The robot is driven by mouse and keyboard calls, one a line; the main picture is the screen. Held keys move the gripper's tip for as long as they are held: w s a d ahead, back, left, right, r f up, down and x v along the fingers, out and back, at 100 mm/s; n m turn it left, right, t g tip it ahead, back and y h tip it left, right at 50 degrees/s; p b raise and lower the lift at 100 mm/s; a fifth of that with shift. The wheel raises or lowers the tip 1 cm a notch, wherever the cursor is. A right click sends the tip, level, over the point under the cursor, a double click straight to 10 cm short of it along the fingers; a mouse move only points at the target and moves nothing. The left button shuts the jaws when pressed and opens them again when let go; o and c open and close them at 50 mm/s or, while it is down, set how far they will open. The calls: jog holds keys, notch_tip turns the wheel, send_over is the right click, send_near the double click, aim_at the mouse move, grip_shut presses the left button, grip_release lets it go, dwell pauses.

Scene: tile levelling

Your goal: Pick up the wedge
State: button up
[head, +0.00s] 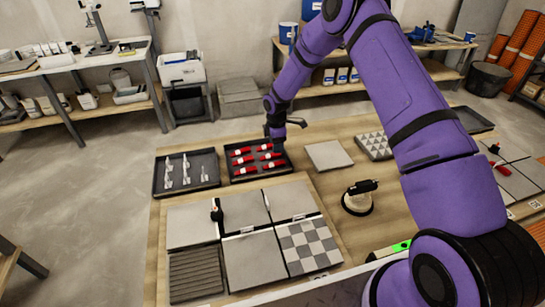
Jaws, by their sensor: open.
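Several red wedges (241,160) with pale marks lie in rows in a black tray (254,176) on the wooden table. My gripper (277,147) is at the right side of this tray, at or just above the right-hand column of wedges. It is open. It is small and dark in this view, and I cannot tell whether a wedge lies between its fingers. My purple arm reaches in from the right and comes down to the tray from behind.
A black tray of white clips (184,170) stands left of the wedges. Grey tiles (253,258) lie in front, with a small black-and-red piece (216,212) among them. A suction cup tool (357,198), a loose tile (328,155) and a patterned tile (374,146) are to the right.

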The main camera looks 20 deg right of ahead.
aim_at(270, 156)
notch_tip(270, 156, down, 5)
jog(key=shift+d+r, duration=0.1)
jog(key=c, duration=0.9)
